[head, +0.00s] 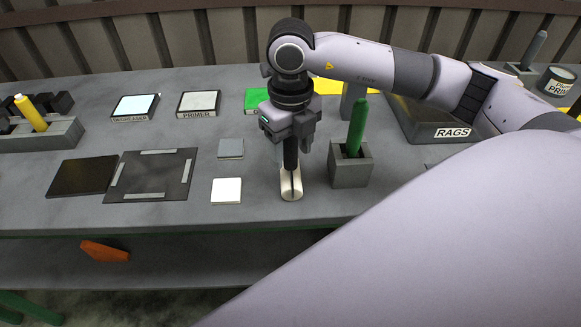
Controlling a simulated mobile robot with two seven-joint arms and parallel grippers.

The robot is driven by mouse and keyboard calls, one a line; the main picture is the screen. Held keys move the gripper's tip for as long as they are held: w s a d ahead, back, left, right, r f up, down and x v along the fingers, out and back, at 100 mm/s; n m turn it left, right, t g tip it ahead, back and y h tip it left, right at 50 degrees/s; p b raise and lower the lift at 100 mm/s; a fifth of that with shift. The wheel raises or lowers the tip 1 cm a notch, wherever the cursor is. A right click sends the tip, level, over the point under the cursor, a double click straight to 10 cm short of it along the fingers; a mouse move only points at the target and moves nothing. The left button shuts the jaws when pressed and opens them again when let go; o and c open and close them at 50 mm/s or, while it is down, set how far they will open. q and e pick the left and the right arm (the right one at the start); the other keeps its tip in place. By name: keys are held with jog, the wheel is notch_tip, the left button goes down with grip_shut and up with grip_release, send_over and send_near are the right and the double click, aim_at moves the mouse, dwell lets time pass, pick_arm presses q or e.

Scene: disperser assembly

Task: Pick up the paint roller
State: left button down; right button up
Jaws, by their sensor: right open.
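My right gripper (291,170) reaches in from the right and points straight down over the front part of the grey table (240,222). Its dark fingers are open and come down at a small cream-coloured rounded piece (292,192), partly hidden behind them. I cannot tell whether they touch it. No paint roller can be made out for certain. A green handle (357,122) stands upright in a grey square holder (350,173) just right of the gripper; its lower end is hidden. My left gripper is not in view.
Left of the gripper lie a white square (226,191), a grey square (231,148) and a dark mat (150,176). Labelled trays, including PRIMER (198,103), stand behind. A RAGS box (420,125) is at right. A yellow handle (30,113) stands in a rack at far left.

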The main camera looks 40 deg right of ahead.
jog(key=shift+f, duration=0.45)
grip_shut()
jog(key=shift+r, duration=0.15)
